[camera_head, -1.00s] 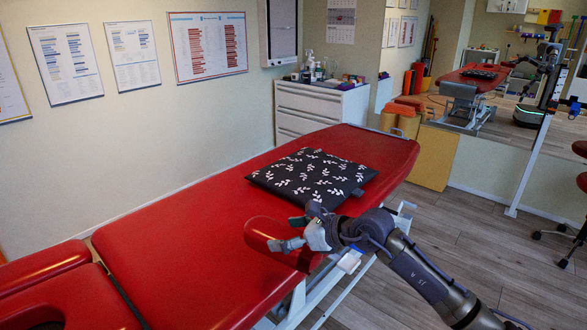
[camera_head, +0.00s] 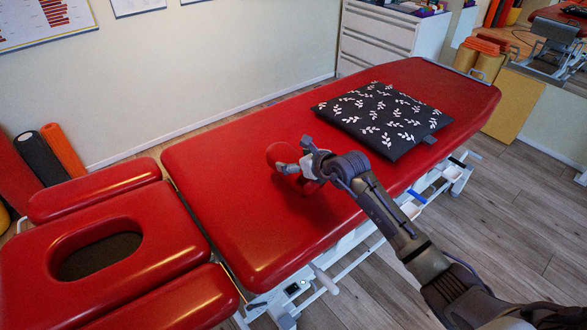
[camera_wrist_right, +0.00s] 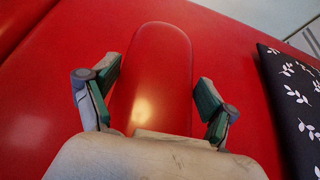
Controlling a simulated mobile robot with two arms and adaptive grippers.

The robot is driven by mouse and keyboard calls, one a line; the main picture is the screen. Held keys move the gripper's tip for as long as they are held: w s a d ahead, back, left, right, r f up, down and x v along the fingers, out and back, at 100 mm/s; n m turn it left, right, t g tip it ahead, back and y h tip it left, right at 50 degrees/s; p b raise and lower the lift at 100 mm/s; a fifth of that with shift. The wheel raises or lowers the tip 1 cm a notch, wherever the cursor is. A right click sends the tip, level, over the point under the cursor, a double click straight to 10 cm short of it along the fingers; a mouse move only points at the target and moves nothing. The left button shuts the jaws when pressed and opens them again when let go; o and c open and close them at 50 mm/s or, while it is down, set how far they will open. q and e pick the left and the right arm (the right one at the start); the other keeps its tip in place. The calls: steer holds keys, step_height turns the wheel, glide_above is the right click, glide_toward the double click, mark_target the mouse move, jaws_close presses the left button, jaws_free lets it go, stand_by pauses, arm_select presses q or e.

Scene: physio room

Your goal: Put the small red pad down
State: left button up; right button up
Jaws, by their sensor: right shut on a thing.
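The small red pad (camera_head: 281,153) is in my right gripper (camera_head: 298,168), over the middle of the red treatment table (camera_head: 225,210). In the right wrist view the pad (camera_wrist_right: 153,60) is a long rounded shape pointing away between the two green-lined fingers of my right gripper (camera_wrist_right: 160,82). The fingers stand on either side of it, and its near end is hidden by the gripper body. Red on red, I cannot tell whether the pad touches the table top. My left gripper is not in view.
A black cushion with white leaves (camera_head: 383,117) lies on the table to the right of the pad. A headrest with an oval hole (camera_head: 190,290) is at the left end. The table top between headrest and pad is clear. A white drawer unit (camera_head: 385,38) stands behind.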

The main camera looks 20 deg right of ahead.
steer(key=shift+a+f, duration=0.45)
steer(key=shift+a, duration=0.05)
steer(key=shift+f, duration=1.85)
steer(key=shift+f, duration=0.2)
steer(key=o, duration=1.1)
steer(key=shift+r, duration=0.3)
steer(key=v, duration=1.2)
steer(key=shift+f+p, duration=0.2)
steer(key=shift+p, duration=0.1)
